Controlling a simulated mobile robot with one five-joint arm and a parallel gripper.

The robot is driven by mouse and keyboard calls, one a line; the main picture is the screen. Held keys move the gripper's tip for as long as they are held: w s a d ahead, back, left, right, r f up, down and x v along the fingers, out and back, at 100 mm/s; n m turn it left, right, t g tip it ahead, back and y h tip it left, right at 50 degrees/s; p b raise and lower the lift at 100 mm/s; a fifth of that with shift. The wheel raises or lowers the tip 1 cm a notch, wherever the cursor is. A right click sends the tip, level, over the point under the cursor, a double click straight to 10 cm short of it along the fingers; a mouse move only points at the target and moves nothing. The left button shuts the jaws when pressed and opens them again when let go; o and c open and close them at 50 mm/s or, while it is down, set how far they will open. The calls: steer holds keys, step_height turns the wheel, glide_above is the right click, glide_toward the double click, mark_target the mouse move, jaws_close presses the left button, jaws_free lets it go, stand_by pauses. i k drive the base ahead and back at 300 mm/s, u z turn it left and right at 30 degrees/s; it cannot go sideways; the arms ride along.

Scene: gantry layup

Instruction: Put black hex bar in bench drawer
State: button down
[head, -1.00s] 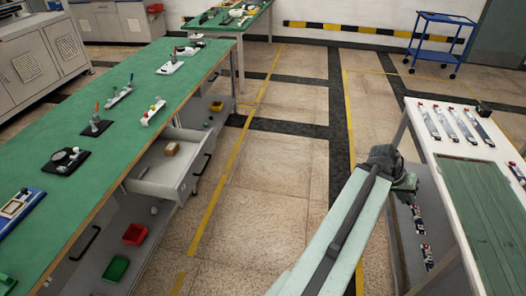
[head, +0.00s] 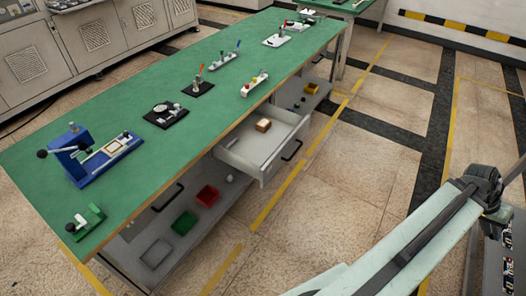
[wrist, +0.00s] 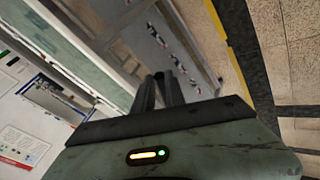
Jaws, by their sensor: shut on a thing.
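The bench drawer (head: 240,158) is pulled open under the green-topped bench (head: 215,95) in the head view. It is light grey, and a small tan block (head: 263,125) sits inside it near the back. My arm reaches to the lower right in the head view, away from the drawer, with its fingertips out of sight there. In the wrist view my gripper (wrist: 158,92) shows two dark fingers close together, shut on a small dark piece (wrist: 159,77), apparently the black hex bar. Most of the bar is hidden, and its hex shape cannot be made out.
Fixtures stand on the bench, including a blue press (head: 100,155). Red (head: 207,196) and green (head: 184,223) bins sit on the shelf below. The floor (head: 340,190) right of the drawer is clear. A rack with small parts (head: 508,245) is at the right edge.

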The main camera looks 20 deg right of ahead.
mark_target(264, 153)
steer(key=u, duration=0.45)
steer(key=i, duration=0.75)
steer(key=u, duration=1.1)
